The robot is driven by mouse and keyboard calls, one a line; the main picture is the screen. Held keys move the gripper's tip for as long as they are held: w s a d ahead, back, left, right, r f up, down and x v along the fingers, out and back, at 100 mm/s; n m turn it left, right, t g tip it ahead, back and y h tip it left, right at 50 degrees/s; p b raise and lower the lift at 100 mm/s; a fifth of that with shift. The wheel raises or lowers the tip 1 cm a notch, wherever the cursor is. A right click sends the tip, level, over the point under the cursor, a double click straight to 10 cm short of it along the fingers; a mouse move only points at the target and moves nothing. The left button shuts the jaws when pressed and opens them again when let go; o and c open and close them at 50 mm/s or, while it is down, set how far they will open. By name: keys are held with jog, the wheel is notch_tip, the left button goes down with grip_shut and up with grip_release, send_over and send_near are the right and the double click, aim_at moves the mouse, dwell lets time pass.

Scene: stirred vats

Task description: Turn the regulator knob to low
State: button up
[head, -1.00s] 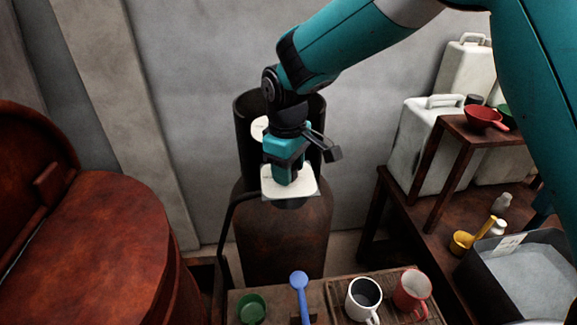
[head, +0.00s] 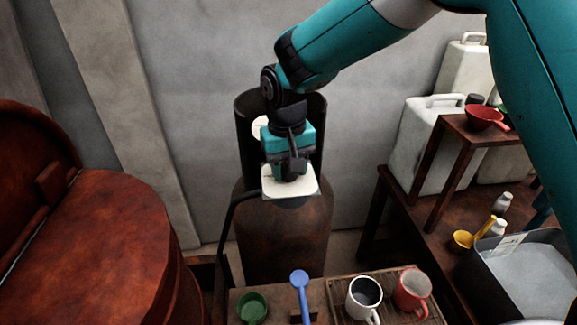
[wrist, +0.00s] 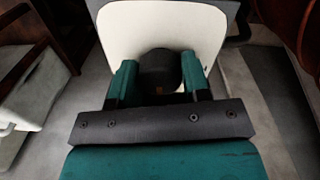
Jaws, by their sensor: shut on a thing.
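The regulator knob is a dark round knob (wrist: 160,72) on a pale plate (wrist: 118,28) in the wrist view. My gripper (wrist: 158,85) is shut on the knob, with one teal finger on each side of it. In the head view my gripper (head: 290,172) points down onto the white plate (head: 275,184) at the top front of the rusty gas cylinder (head: 283,235), and it hides the knob. The markings on the plate are not readable, so the knob's setting cannot be told.
A dark curved collar (head: 250,115) stands behind my gripper, and a black hose (head: 229,215) runs down at left. A bench (head: 330,290) in front carries a green cup (head: 252,307), a blue scoop (head: 300,285) and two mugs. A rusty vat (head: 110,240) stands at left.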

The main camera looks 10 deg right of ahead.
aim_at(286, 166)
jog(key=shift+r, duration=0.1)
dwell(0.4)
jog(key=o, duration=0.9)
jog(key=r+b, duration=0.1)
jog(key=r, duration=1)
jog(key=r+b, duration=0.1)
jog(key=r, duration=0.5)
jog(key=shift+a+r+b, duration=0.2)
jog(key=shift+a+b, duration=0.1)
jog(key=shift+a, duration=0.05)
jog(key=s+d+f+n+y, duration=0.1)
jog(key=s+d+f, duration=0.1)
jog(key=s, duration=0.6)
jog(key=s+d+f+n+y, duration=0.2)
jog(key=s+d+f, duration=0.1)
jog(key=s, duration=0.5)
jog(key=s+d+f+n+y, duration=0.1)
jog(key=s+d+f, duration=0.2)
jog(key=s, duration=0.6)
jog(key=shift+d+n, duration=0.3)
jog(key=shift+d, duration=0.45)
jog(key=shift+s+f+y, duration=0.1)
jog(key=shift+s+y, duration=0.2)
